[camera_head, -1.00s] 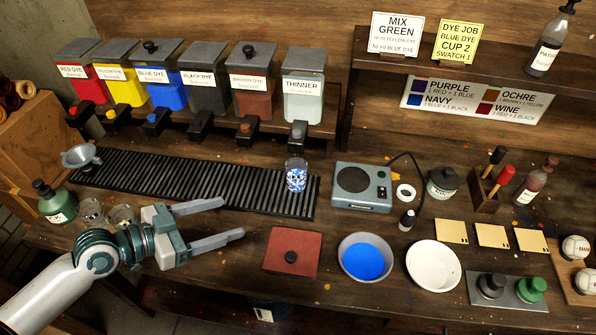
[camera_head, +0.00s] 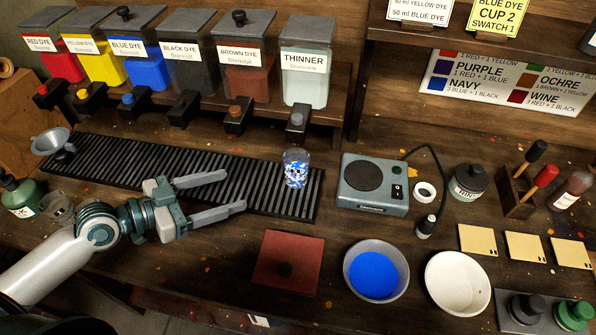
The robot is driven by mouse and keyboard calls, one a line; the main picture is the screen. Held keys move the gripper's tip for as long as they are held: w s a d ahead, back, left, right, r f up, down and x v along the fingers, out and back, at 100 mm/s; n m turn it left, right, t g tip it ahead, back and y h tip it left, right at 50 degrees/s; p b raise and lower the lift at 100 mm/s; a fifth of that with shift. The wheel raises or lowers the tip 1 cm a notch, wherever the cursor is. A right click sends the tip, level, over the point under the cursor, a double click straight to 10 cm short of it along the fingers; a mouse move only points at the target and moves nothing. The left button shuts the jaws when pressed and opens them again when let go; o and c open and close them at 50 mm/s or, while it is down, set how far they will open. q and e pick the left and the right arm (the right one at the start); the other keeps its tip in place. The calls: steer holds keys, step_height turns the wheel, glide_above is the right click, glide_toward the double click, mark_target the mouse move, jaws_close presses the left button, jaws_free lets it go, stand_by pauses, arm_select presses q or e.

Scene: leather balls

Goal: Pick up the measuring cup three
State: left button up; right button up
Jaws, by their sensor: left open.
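A clear measuring cup (camera_head: 295,168) with blue and white showing in it stands upright on the right end of the black slatted rack (camera_head: 140,165). My left gripper (camera_head: 236,191) is open and empty. Its two fingers point right toward this cup, with a gap between the fingertips and the cup. The upper finger overlaps the rack in the picture. Another clear cup (camera_head: 59,208) stands at the far left, beside my left arm. I cannot read a number on either cup. My right gripper does not show.
Dye dispensers and a thinner dispenser (camera_head: 304,78) line the back. A grey scale (camera_head: 373,183) stands right of the cup. A funnel (camera_head: 50,140) is at left.

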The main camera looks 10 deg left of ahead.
mark_target(286, 175)
arm_select(q)
steer(key=p+x, duration=0.2)
steer(key=x, duration=0.2)
steer(key=shift+w+d, duration=0.1)
steer(key=shift+w, duration=0.05)
steer(key=p+x, duration=0.3)
steer(key=x, duration=0.4)
steer(key=shift+w+d+f, duration=0.25)
steer(key=shift+d+f, duration=0.05)
steer(key=shift+f, duration=0.05)
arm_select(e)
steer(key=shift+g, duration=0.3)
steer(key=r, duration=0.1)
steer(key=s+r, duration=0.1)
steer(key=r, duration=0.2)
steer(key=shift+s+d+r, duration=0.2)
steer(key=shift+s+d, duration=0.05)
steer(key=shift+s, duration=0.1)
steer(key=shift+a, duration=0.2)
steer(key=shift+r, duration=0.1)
